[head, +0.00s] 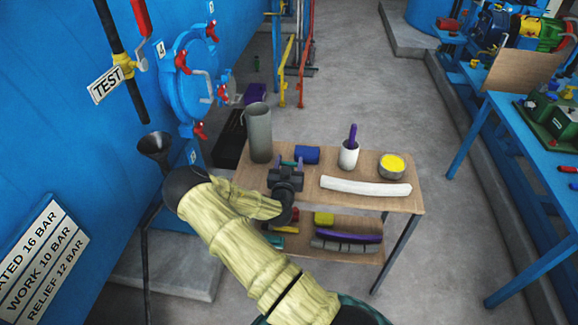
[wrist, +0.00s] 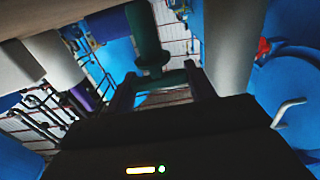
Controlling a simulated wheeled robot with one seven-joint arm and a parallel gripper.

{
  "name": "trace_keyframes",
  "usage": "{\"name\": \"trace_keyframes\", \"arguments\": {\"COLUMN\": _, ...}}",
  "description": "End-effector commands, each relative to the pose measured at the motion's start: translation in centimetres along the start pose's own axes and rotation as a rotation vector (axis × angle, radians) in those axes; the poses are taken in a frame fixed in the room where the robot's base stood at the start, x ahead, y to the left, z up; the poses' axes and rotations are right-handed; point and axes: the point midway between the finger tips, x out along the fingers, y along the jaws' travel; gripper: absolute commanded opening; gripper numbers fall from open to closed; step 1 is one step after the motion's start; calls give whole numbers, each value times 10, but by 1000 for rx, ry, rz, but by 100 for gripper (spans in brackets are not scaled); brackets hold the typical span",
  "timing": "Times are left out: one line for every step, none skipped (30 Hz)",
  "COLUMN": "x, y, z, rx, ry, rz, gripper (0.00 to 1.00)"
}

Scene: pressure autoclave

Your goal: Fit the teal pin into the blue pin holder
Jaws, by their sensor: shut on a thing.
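My gripper (head: 287,170) is over the left part of the small wooden table, seen in the head view. It is shut on the teal pin, which shows dark green between the two fingers in the wrist view (wrist: 149,38), with a wider collar near the fingers. In the head view my gripper hides most of the pin. The blue pin holder (head: 307,154) appears as a blue block on the tabletop, just right of and behind my gripper. The pin appears apart from it; I cannot see its opening clearly.
A tall grey cylinder (head: 259,132) stands left of my gripper. A white cup (head: 348,155) with a purple tool, a bowl of yellow stuff (head: 392,165) and a long white piece (head: 365,187) are to the right. The blue autoclave door (head: 195,75) is at left.

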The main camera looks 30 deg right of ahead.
Motion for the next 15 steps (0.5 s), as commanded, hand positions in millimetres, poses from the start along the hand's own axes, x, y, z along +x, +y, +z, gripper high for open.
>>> {"name": "trace_keyframes", "arguments": {"x": 0, "y": 0, "z": -6, "rx": 2, "ry": 2, "rz": 0, "gripper": 29}}
{"name": "trace_keyframes", "arguments": {"x": 0, "y": 0, "z": -10, "rx": 3, "ry": 3, "rz": 1, "gripper": 29}}
{"name": "trace_keyframes", "arguments": {"x": 0, "y": 0, "z": -16, "rx": 3, "ry": 4, "rz": 1, "gripper": 29}}
{"name": "trace_keyframes", "arguments": {"x": 0, "y": 0, "z": -20, "rx": 3, "ry": 4, "rz": 2, "gripper": 29}}
{"name": "trace_keyframes", "arguments": {"x": 0, "y": 0, "z": -25, "rx": 4, "ry": 4, "rz": 1, "gripper": 29}}
{"name": "trace_keyframes", "arguments": {"x": 0, "y": 0, "z": -32, "rx": 4, "ry": 4, "rz": 1, "gripper": 29}}
{"name": "trace_keyframes", "arguments": {"x": 0, "y": 0, "z": -38, "rx": 5, "ry": 5, "rz": 1, "gripper": 29}}
{"name": "trace_keyframes", "arguments": {"x": 0, "y": 0, "z": -44, "rx": 5, "ry": 5, "rz": 1, "gripper": 29}}
{"name": "trace_keyframes", "arguments": {"x": 0, "y": 0, "z": -51, "rx": 5, "ry": 4, "rz": 1, "gripper": 29}}
{"name": "trace_keyframes", "arguments": {"x": 0, "y": 0, "z": -57, "rx": 5, "ry": 5, "rz": 1, "gripper": 29}}
{"name": "trace_keyframes", "arguments": {"x": 0, "y": 0, "z": -62, "rx": 5, "ry": 5, "rz": 1, "gripper": 29}}
{"name": "trace_keyframes", "arguments": {"x": 0, "y": 0, "z": -68, "rx": 5, "ry": 4, "rz": 0, "gripper": 29}}
{"name": "trace_keyframes", "arguments": {"x": 0, "y": 0, "z": -73, "rx": 5, "ry": 3, "rz": 1, "gripper": 29}}
{"name": "trace_keyframes", "arguments": {"x": 0, "y": 0, "z": -77, "rx": 5, "ry": 4, "rz": 1, "gripper": 29}}
{"name": "trace_keyframes", "arguments": {"x": 0, "y": 0, "z": -82, "rx": 4, "ry": 4, "rz": 1, "gripper": 29}}
